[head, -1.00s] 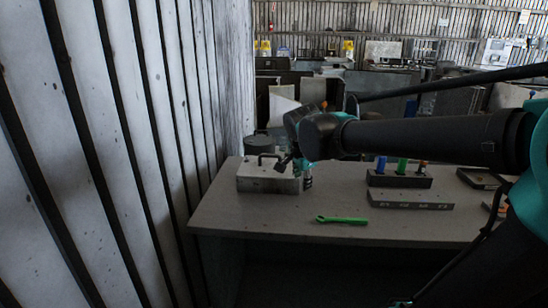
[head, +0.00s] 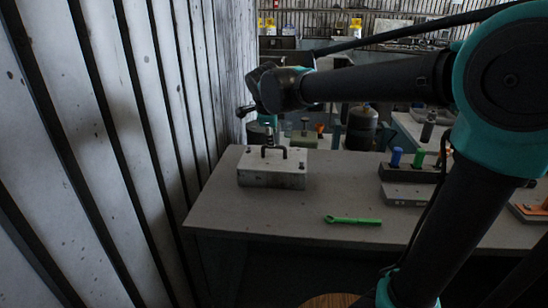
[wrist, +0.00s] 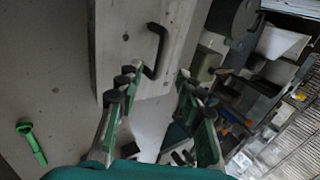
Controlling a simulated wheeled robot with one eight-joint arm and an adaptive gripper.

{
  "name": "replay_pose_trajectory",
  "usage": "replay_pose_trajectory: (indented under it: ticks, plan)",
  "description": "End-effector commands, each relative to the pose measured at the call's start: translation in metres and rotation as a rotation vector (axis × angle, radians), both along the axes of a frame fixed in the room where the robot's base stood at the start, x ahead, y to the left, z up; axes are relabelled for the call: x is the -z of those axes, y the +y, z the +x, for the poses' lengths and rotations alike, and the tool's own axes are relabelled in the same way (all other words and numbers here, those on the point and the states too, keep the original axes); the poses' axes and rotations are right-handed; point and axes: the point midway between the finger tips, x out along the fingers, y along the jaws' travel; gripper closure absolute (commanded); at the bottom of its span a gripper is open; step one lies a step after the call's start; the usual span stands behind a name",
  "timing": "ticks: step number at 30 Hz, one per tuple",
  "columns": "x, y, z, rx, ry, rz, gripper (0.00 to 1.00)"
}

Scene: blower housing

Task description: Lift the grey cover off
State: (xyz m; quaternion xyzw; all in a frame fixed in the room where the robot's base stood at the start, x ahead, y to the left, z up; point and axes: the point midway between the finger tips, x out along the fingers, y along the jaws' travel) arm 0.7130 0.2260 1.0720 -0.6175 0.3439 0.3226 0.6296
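The grey cover (head: 272,176) is a flat, box-like block with a black handle (head: 275,149) on top. It sits level at the back left of the table (head: 300,212). The cover also shows at the top of the wrist view (wrist: 125,45), with its handle (wrist: 160,50) standing up from it. My gripper (wrist: 157,78) is open. Its two fingers are spread on either side of the handle's near end in the picture, with nothing held between them. Whether they touch the handle cannot be told. In the head view my wrist is above and behind the cover, and the fingers are hard to make out.
A green wrench (head: 353,220) lies near the table's front edge. A dark block with coloured pegs (head: 408,170) and a grey plate (head: 404,194) are at the right. A slatted wall (head: 115,150) stands close on the left. The middle of the table is clear.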

Motion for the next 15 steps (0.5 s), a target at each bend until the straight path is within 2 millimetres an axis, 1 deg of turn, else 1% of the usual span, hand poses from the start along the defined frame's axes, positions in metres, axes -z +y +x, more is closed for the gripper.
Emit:
replay_pose_trajectory:
  ticks: [1, 4, 6, 11, 15]
  plan:
    - [0.008, -0.001, 0.006, 0.002, 0.0, 0.0, 0.63]
    - [0.02, -0.001, 0.014, 0.001, 0.0, -0.001, 0.63]
    - [0.026, -0.001, 0.018, 0.001, 0.0, -0.001, 0.63]
    - [0.033, -0.001, 0.022, 0.001, 0.0, -0.001, 0.63]
    - [0.046, -0.001, 0.033, 0.001, 0.0, -0.002, 0.63]
